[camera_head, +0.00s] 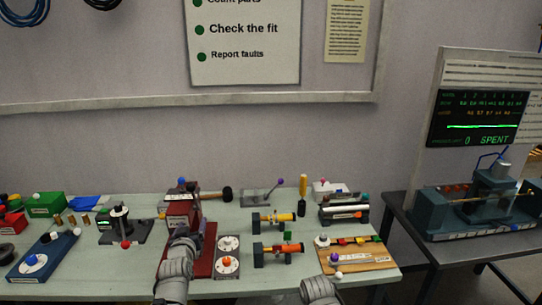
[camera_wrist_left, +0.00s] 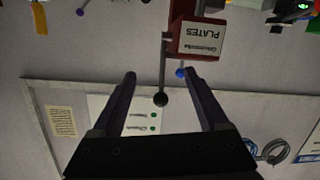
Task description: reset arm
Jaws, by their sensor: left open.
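My left gripper (camera_wrist_left: 158,74) is open in the left wrist view, with its two dark fingers apart and nothing between the pads. Beyond the fingers are a dark lever with a black ball knob (camera_wrist_left: 160,100) and a small blue ball (camera_wrist_left: 180,72); I cannot tell how close they are. In the head view my grey left arm comes up from the bottom and partly hides the dark red machine (camera_head: 180,212). My grey right arm shows only at the bottom edge; its gripper is out of view.
The pale green table (camera_head: 240,286) holds a blue base (camera_head: 45,254) at left and a wooden board (camera_head: 358,260) at right.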

